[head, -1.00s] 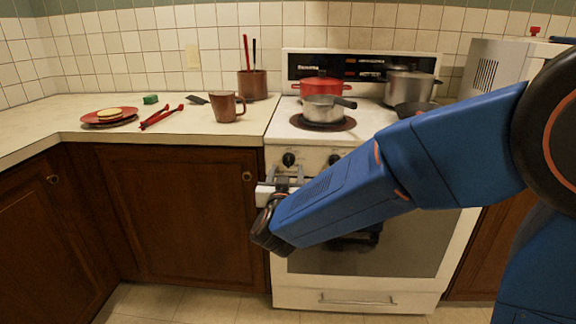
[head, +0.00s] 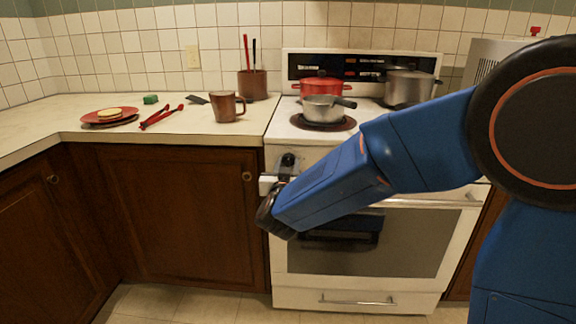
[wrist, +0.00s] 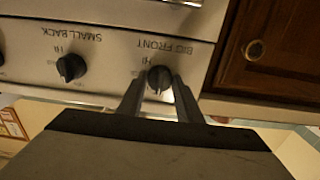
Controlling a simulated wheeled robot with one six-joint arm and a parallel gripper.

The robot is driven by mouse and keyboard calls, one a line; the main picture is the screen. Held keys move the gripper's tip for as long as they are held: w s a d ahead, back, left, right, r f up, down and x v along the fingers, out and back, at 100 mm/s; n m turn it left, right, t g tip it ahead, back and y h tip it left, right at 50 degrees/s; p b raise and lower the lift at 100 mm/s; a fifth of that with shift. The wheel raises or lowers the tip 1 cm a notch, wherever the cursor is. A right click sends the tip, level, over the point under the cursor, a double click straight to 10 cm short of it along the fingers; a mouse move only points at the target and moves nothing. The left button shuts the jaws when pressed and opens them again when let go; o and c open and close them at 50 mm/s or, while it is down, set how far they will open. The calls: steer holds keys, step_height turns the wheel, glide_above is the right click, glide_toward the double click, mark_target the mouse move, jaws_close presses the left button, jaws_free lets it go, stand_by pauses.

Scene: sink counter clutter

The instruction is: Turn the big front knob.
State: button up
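The big front knob (wrist: 159,79) is a round black knob on the white stove panel, under the upside-down print "BIG FRONT" in the wrist view. In the head view the knob (head: 288,160) is at the panel's left end, partly hidden by my gripper. My gripper (wrist: 159,85) points at the panel, its fingers one on each side of the knob. The fingers are apart and the fingertips are very close to the knob's sides. Whether they touch it is hard to tell. In the head view my blue forearm hides most of the panel.
A second black knob (wrist: 70,67), labelled small back, sits beside it. The oven handle (head: 430,202) runs below the panel. A grey saucepan (head: 322,108) stands on the front burner, and a red pot (head: 320,86) behind it. A brown cabinet (wrist: 262,50) adjoins the stove.

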steer(key=shift+m, duration=0.4)
steer(key=m, duration=0.8)
steer(key=shift+m, duration=0.6)
steer(key=o, duration=1)
steer(key=shift+o, duration=0.2)
steer(key=shift+r, duration=0.1)
